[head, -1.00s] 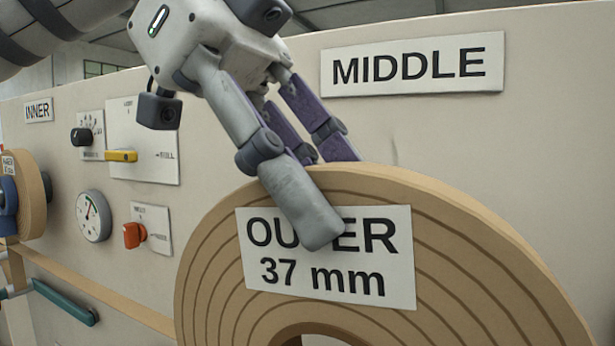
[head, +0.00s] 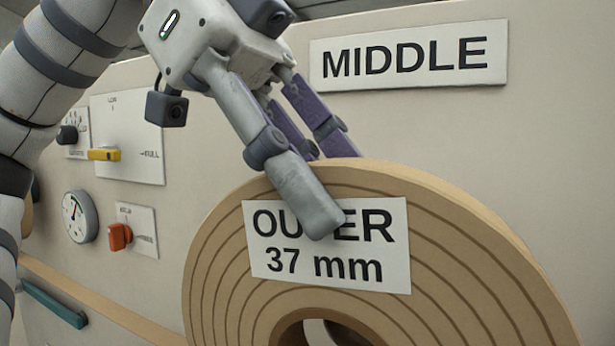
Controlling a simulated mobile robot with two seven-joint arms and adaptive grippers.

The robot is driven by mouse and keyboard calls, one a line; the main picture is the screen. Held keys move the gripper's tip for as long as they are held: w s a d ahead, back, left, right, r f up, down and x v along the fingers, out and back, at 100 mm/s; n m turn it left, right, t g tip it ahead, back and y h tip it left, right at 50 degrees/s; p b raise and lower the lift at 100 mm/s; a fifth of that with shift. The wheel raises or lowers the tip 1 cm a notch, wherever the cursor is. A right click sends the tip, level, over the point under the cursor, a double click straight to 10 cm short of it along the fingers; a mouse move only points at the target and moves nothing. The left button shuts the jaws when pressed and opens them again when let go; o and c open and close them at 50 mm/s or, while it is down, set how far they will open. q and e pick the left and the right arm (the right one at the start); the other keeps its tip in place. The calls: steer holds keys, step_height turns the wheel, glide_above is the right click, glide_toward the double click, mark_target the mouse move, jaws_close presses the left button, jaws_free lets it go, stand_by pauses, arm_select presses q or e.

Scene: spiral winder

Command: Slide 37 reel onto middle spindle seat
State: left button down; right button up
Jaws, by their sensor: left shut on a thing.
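The 37 reel (head: 455,265) is a large tan ring with dark winding lines and a white label reading OUTER 37 mm (head: 325,268). It stands upright in front of the panel, cut off by the bottom edge. My left gripper (head: 328,188) is shut on the reel's upper rim, one grey finger over the label on the front face and purple-sided fingers behind. The reel's centre hole shows at the bottom, with something grey partly visible inside. A MIDDLE sign (head: 407,57) is on the panel above. The middle spindle seat cannot be made out. My right gripper is not in view.
The cream panel (head: 545,140) stands close behind the reel. At left it carries a yellow lever (head: 104,155), a round gauge (head: 80,216) and an orange knob (head: 119,236). A tan strip (head: 100,300) runs toward the reel above a teal bar (head: 54,304).

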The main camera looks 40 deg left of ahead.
arm_select(q)
steer(key=shift+w+a+r, duration=0.1)
steer(key=shift+w+a, duration=0.15)
steer(key=shift+w, duration=0.7)
steer(key=shift+w+a, duration=0.2)
steer(key=shift+w, duration=1.15)
steer(key=shift+w+a+f+b, duration=0.1)
steer(key=shift+w+a+b, duration=0.15)
steer(key=shift+w, duration=0.55)
steer(key=shift+w+a+f+b, duration=0.15)
steer(key=shift+w+b, duration=0.1)
steer(key=shift+w, duration=0.5)
steer(key=shift+w+a+b, duration=0.25)
steer(key=shift+w+b, duration=0.1)
steer(key=shift+w, duration=0.55)
steer(key=shift+s+r, duration=0.15)
steer(key=shift+r, duration=0.05)
steer(key=shift+f+p, duration=0.15)
steer(key=shift+p, duration=0.2)
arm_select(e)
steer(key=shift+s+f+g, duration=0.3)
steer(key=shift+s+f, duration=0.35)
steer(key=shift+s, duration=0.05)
arm_select(q)
steer(key=c, duration=1.1)
jaws_free()
steer(key=shift+f, duration=0.1)
